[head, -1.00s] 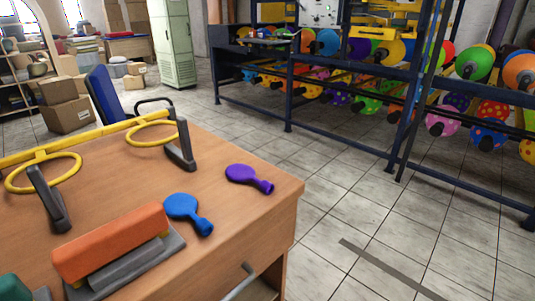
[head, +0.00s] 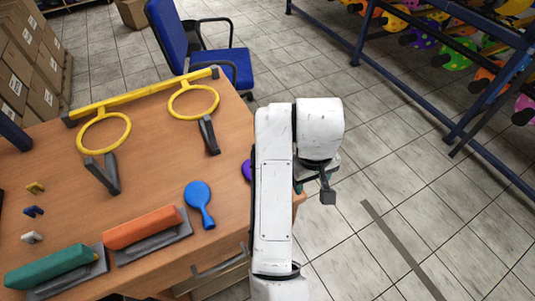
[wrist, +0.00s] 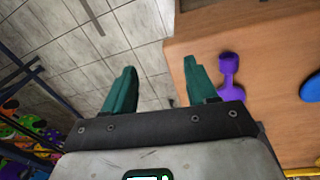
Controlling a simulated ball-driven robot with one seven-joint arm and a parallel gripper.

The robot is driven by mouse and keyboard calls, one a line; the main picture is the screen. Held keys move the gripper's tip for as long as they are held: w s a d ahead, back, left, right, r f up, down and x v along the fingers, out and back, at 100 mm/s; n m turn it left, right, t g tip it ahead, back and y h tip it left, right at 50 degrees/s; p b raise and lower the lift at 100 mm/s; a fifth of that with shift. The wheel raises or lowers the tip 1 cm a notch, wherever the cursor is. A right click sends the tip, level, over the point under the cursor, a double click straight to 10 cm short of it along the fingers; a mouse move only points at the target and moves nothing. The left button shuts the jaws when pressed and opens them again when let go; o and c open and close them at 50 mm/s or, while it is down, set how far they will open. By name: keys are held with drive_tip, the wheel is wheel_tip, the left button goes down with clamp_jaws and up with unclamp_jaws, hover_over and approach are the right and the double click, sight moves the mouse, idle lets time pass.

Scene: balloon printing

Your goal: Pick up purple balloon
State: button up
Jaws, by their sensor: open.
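The purple balloon (wrist: 229,76) lies flat on the wooden table near its edge in the wrist view. In the head view only a small part of the purple balloon (head: 247,170) shows; my white arm hides the rest. My gripper (wrist: 157,78) is open and empty, its two green fingers apart. The left finger is over the floor and the right finger is over the table edge, just left of the balloon. In the head view my gripper is mostly hidden behind my arm.
A blue balloon (head: 200,203) lies left of my arm on the table (head: 150,200). Orange (head: 143,228) and green (head: 52,266) blocks sit at the front. Yellow rings (head: 193,101) stand at the back. A blue chair (head: 167,37) is behind the table; racks are at right.

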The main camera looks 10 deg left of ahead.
drive_tip(key=s+a+r+n+g+y+p, duration=0.1)
drive_tip(key=s+a+r+n+p, duration=0.1)
drive_tip(key=a+r, duration=0.55)
drive_tip(key=f+b, duration=0.1)
drive_tip(key=f, duration=0.1)
drive_tip(key=a+f, duration=0.1)
drive_tip(key=f, duration=0.1)
drive_tip(key=f+b, duration=0.1)
drive_tip(key=f, duration=0.1)
drive_tip(key=shift+w+a+f+b, duration=0.1)
drive_tip(key=shift+a+f+b, duration=0.05)
drive_tip(key=shift+a+b, duration=0.2)
drive_tip(key=shift+f+b, duration=0.35)
drive_tip(key=shift+f, duration=0.4)
drive_tip(key=shift+w+f, duration=0.15)
drive_tip(key=shift+f, duration=2.15)
drive_tip(key=shift+d, duration=0.1)
drive_tip(key=shift+c, duration=0.2)
drive_tip(key=c, duration=0.9)
